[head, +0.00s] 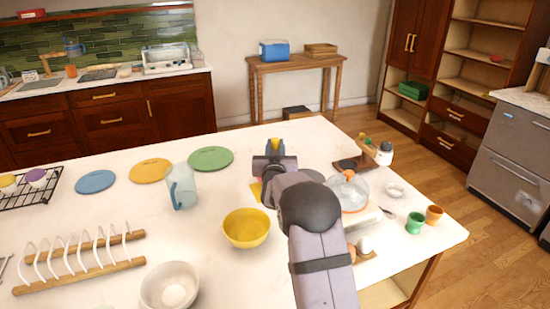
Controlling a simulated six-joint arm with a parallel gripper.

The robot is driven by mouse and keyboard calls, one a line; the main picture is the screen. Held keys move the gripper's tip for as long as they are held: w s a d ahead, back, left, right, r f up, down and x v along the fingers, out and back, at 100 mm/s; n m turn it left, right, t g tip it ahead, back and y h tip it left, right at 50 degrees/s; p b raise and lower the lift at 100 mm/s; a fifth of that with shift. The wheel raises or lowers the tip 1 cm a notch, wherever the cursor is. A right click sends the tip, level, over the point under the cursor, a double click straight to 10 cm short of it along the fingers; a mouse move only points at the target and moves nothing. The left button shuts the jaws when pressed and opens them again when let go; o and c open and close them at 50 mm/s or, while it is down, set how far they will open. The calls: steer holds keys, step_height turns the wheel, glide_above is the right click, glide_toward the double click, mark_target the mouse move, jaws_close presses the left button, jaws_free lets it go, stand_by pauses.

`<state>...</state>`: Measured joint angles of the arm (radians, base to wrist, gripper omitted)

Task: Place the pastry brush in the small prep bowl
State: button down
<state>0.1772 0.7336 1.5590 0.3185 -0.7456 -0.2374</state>
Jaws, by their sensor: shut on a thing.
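My gripper (274,160) is over the far middle of the white counter, seen from behind, with its fingertips mostly hidden by my own arm. It is shut on a small yellow-and-blue thing (274,143), which I take for the pastry brush; its shape is mostly hidden. A yellow bowl (246,239) stands nearer, left of my arm. A larger whitish bowl (151,291) with a pale round thing in it is at the near edge. A small white dish (395,190) is at the right. I cannot tell for sure which is the small prep bowl.
A clear blue-tinted pitcher (181,187) stands left of my gripper, with flat green (210,159), orange (150,171) and blue (95,181) discs beyond. A wooden rack (80,275) is at left. A glass kettle (348,191) and green (414,224) and orange (434,215) cups crowd the right.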

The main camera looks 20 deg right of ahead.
steer(key=shift+f+p, duration=0.55)
steer(key=shift+f, duration=1.7)
steer(key=shift+f+b, duration=0.65)
steer(key=shift+b, duration=0.15)
steer(key=c, duration=1.5)
jaws_free()
steer(key=shift+r, duration=0.15)
steer(key=shift+r+p, duration=0.8)
steer(key=shift+p, duration=0.25)
steer(key=b+v, duration=0.1)
steer(key=v, duration=0.3)
steer(key=b+v, duration=0.1)
steer(key=v, duration=0.3)
steer(key=b+v, duration=0.2)
steer(key=v, duration=0.2)
steer(key=shift+f, duration=0.35)
steer(key=shift+a+r, duration=0.1)
steer(key=shift+a, duration=0.05)
